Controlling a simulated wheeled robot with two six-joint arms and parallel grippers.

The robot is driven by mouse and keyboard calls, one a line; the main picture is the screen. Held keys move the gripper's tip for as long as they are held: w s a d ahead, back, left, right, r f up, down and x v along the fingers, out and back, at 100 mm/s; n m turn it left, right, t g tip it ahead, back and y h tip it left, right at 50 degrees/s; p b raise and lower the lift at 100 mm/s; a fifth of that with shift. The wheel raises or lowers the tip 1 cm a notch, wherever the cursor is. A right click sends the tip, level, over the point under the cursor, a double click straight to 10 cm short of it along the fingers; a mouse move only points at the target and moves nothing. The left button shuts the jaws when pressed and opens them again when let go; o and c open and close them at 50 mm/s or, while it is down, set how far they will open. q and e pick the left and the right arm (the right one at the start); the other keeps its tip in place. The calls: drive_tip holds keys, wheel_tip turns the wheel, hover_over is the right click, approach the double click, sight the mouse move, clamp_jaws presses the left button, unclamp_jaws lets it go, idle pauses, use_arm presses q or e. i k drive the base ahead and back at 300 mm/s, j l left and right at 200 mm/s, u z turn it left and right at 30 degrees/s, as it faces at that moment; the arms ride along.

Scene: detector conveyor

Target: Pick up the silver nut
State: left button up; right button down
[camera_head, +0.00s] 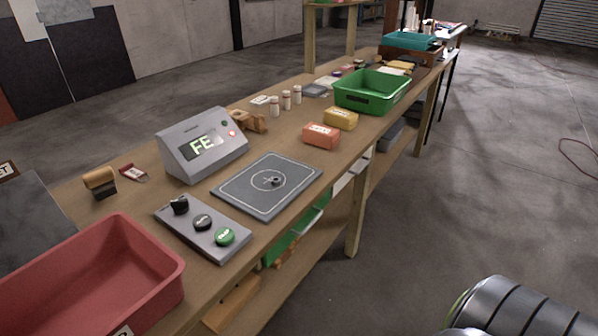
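A small grey nut-like object (276,181) lies inside the white circle at the middle of the dark grey square plate (246,199) on the workbench. It is too small to make out its exact shape or finish. A grey display box (202,145) stands behind the plate and reads "FE" in lit letters. Neither of my grippers is in view. A metallic arm link, likely mine, shows at the bottom right, away from the bench.
A control panel (181,221) with a dark knob and black and green buttons sits before the display. A red bin (172,268) stands at the near left, a green bin (364,102) farther along. Orange (321,136) and yellow (341,118) blocks lie between plate and green bin.

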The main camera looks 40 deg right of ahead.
sight(275, 181)
drive_tip(key=z, duration=1.05)
